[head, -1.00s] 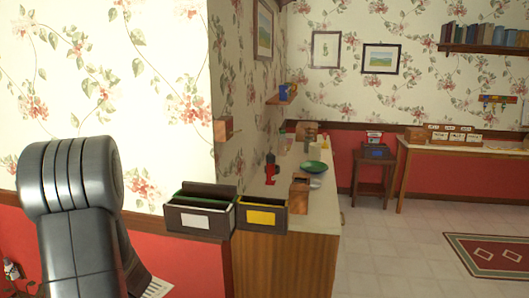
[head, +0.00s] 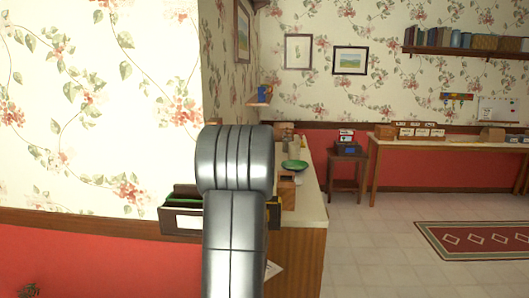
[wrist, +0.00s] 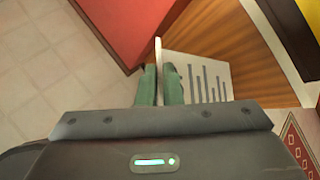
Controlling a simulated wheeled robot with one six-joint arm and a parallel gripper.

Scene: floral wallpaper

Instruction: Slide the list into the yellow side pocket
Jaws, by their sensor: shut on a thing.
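The list (wrist: 203,72) is a white sheet with grey lines. In the wrist view my gripper (wrist: 160,84) is shut on it with green fingers; the sheet sticks out ahead and to the right. In the head view a corner of the list (head: 273,270) shows right of my arm, which hides the gripper. The yellow side pocket (head: 274,214) is mostly hidden behind my arm, at the counter's near end. In the wrist view a yellow patch, likely this pocket (wrist: 311,13), is at the top right corner, apart from the list.
A dark wall holder with a white label (head: 187,222) and green inside is left of my arm. The wooden counter (head: 310,250) carries a green bowl (head: 294,165) and a wooden block (head: 287,187). Open tiled floor lies right, with a red rug (head: 480,240).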

